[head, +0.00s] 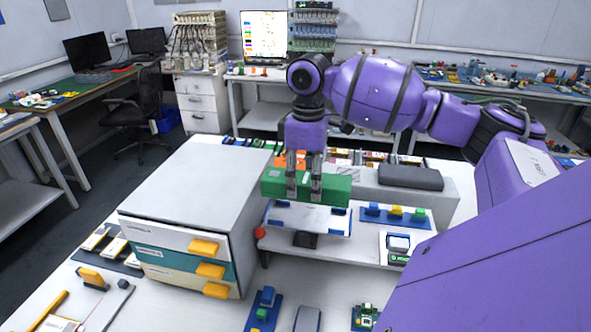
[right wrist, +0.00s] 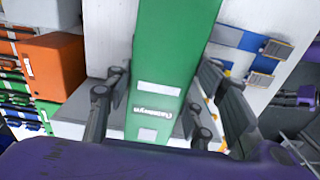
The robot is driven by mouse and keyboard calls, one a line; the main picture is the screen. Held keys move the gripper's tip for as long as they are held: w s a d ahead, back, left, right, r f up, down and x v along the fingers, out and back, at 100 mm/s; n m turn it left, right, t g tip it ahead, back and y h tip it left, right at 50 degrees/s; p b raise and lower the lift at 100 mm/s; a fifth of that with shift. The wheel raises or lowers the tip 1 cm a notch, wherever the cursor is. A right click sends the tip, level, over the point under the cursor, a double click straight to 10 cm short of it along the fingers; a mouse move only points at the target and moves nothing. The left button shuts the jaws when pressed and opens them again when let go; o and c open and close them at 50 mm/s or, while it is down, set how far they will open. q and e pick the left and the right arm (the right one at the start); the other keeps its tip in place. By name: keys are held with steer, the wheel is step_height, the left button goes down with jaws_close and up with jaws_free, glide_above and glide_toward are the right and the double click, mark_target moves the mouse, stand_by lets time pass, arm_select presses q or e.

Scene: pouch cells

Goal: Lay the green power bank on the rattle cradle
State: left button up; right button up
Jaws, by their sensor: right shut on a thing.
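The green power bank (head: 333,189) is a long green block held level in the head view. My right gripper (head: 303,190) comes down from above with its two fingers across the block and is shut on it. In the right wrist view the power bank (right wrist: 172,60) runs between the fingers, with white labels on its face. A white plate with blue corner pieces (head: 300,217), which looks like the rattle cradle, lies just below and in front of the power bank. The exact gap between them is hard to tell.
A drawer cabinet (head: 190,190) with yellow handles stands close on the left. A grey block with a dark pad (head: 410,177) is at the right. A blue strip with coloured pieces (head: 372,212) lies right of the plate. An orange box (right wrist: 55,65) shows in the wrist view.

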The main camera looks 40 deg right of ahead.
mark_target(309, 197)
steer(key=shift+w+d+r, duration=0.1)
steer(key=shift+d+r, duration=0.05)
steer(key=shift+d, duration=0.15)
steer(key=shift+s+r, duration=0.15)
steer(key=shift+s, duration=0.15)
steer(key=shift+w, duration=0.1)
steer(key=shift+f+p, duration=0.3)
steer(key=shift+p, duration=0.1)
steer(key=shift+f, duration=0.4)
step_height(309, 197, down, 3)
steer(key=shift+f, duration=0.65)
arm_select(q)
steer(key=shift+s+r, duration=0.1)
steer(key=shift+s, duration=0.35)
arm_select(e)
steer(key=shift+f, duration=0.15)
arm_select(q)
steer(key=shift+s, duration=0.1)
